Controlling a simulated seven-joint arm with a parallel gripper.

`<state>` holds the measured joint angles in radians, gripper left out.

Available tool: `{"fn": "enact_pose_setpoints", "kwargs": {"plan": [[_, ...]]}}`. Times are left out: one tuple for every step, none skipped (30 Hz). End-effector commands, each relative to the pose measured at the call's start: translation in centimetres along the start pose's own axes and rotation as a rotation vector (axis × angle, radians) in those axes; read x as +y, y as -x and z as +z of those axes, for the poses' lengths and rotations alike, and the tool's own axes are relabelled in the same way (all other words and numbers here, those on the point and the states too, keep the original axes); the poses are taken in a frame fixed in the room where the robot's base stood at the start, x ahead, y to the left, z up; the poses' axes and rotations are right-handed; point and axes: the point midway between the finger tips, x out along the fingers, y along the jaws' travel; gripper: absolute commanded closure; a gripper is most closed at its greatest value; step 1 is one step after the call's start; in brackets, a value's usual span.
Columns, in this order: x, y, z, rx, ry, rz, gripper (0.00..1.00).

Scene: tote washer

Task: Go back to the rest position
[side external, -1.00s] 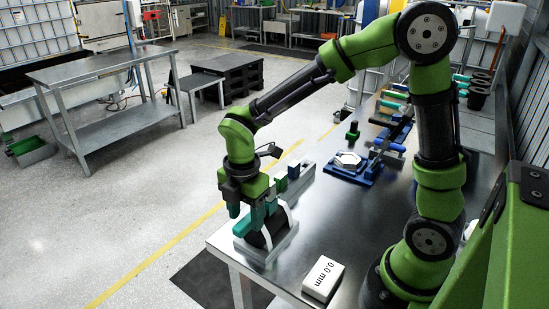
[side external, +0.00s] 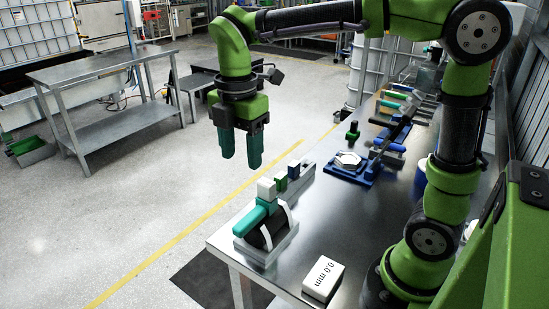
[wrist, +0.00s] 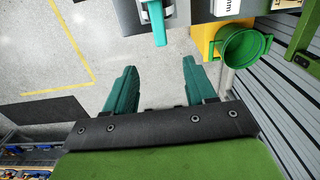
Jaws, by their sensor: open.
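My gripper (side external: 241,150) is open and empty in the side external view, raised well above the table's near left corner with its fingers pointing down. In the wrist view its two teal fingers (wrist: 155,88) stand apart with only grey floor between them. Below it, a teal-handled tool (side external: 256,216) lies in a grey holder with white curved sides (side external: 286,237) at the table edge. The teal handle also shows at the top of the wrist view (wrist: 158,25). My gripper is clear of the holder.
The steel table (side external: 330,225) carries a white block marked "0.0 mm" (side external: 323,279), small blocks (side external: 280,183) and a blue fixture with a white disc (side external: 349,161). The wrist view shows a green round container (wrist: 240,45). Open floor lies left of the table.

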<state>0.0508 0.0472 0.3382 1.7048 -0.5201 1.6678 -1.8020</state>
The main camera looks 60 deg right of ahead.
Motion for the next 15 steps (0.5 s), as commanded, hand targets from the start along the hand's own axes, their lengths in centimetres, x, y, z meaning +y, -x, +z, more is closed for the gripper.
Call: {"fn": "enact_pose_setpoints", "kwargs": {"plan": [[0.0, 0.0, 0.0, 0.000, 0.000, 0.000, 0.45], [0.0, 0.0, 0.0, 0.000, 0.000, 0.000, 0.45], [0.0, 0.0, 0.0, 0.000, 0.000, 0.000, 0.45], [0.0, 0.0, 0.0, 0.000, 0.000, 0.000, 0.45], [0.0, 0.0, 0.0, 0.000, -0.002, 0.000, 0.45], [0.0, 0.0, 0.0, 0.000, -0.012, 0.000, 0.45], [0.1, -0.1, 0.0, -0.001, -0.026, 0.002, 0.45], [0.1, -0.1, 0.0, -0.001, -0.046, 0.006, 0.45], [0.3, -0.1, 0.0, 0.000, -0.086, 0.016, 0.45], [0.4, -0.2, 0.0, 0.003, -0.126, 0.021, 0.45], [0.5, -0.6, 0.0, 0.006, -0.174, 0.024, 0.45], [0.5, -1.1, 0.1, 0.014, -0.256, 0.031, 0.45], [0.3, -1.4, 0.2, 0.019, -0.326, 0.039, 0.45], [0.1, -1.7, 0.4, 0.029, -0.404, 0.051, 0.45], [-0.3, -1.9, 0.7, 0.044, -0.514, 0.071, 0.45]]}}
